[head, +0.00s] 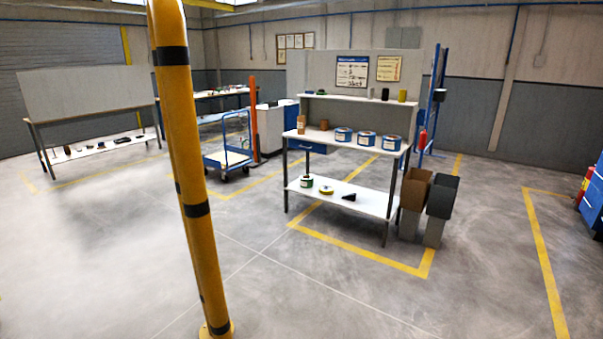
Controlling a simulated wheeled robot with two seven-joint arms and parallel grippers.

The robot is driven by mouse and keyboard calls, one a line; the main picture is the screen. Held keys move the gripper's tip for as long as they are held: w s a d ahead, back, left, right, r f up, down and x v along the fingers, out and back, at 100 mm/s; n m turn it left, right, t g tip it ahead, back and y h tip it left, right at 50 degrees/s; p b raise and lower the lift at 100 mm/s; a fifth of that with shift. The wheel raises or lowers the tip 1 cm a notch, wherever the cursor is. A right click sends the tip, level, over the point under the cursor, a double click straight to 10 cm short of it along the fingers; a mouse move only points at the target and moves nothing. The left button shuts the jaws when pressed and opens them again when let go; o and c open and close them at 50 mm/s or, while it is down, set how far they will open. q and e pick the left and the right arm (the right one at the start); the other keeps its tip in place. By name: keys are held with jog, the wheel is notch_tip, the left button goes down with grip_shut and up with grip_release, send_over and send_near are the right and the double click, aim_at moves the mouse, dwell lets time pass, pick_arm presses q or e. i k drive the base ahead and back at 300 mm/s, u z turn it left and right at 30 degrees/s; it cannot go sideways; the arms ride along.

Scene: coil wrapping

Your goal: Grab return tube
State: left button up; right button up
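A small brown cylinder (324,125), which may be the return tube, stands on the middle shelf of the white workbench (310,136). It is too small for me to tell whether it is hollow. A taller orange-brown item (301,124) stands to its left at the shelf's edge. Three blue-and-white coils (343,134), (366,138), (391,142) sit in a row to its right. Neither of my grippers is in view.
A yellow post with black bands (187,150) stands close in front, left of the bench. A blue cart (228,158) is behind it. Brown (414,190) and dark bins (441,197) stand at the bench's right end.

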aim_at(300, 119)
jog(key=z, duration=0.1)
jog(key=i, duration=2.6)
jog(key=z, duration=0.35)
jog(key=i, duration=3)
jog(key=z, duration=0.1)
